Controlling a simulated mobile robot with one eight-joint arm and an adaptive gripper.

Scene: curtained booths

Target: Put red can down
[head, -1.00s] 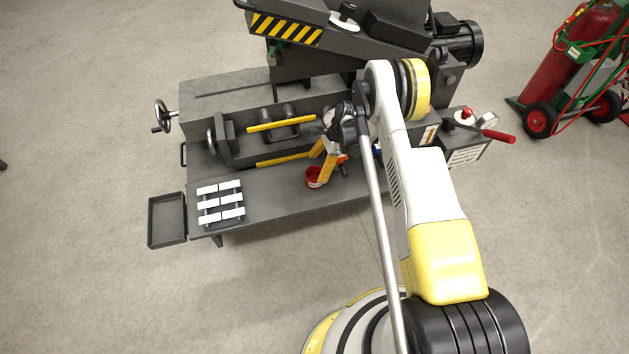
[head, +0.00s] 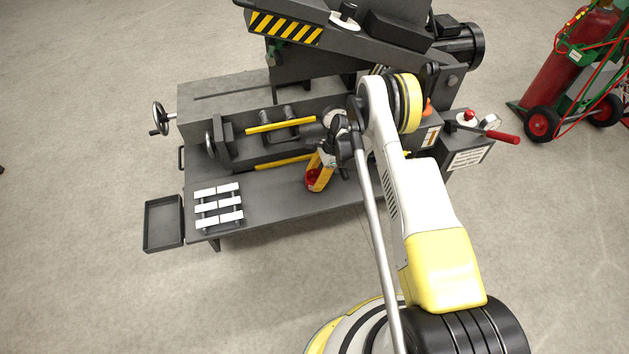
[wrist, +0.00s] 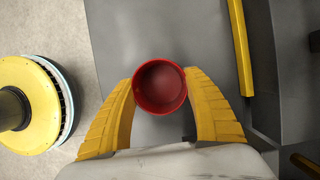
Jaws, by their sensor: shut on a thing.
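The red can (wrist: 160,88) sits between the two yellow fingers of my gripper (wrist: 160,105) in the wrist view, with its open top facing the camera. The fingers touch it on both sides, so my gripper is shut on it. In the head view the red can (head: 312,178) shows at the tips of my gripper (head: 318,180), over the grey machine table (head: 270,200). A finger hides part of the can. I cannot tell whether its bottom touches the table.
A rack of white blocks (head: 218,205) stands on the table to the left. An empty dark tray (head: 163,222) is beyond the left edge. Yellow bars (head: 282,125) and a vise body lie behind the can. The table between rack and can is clear.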

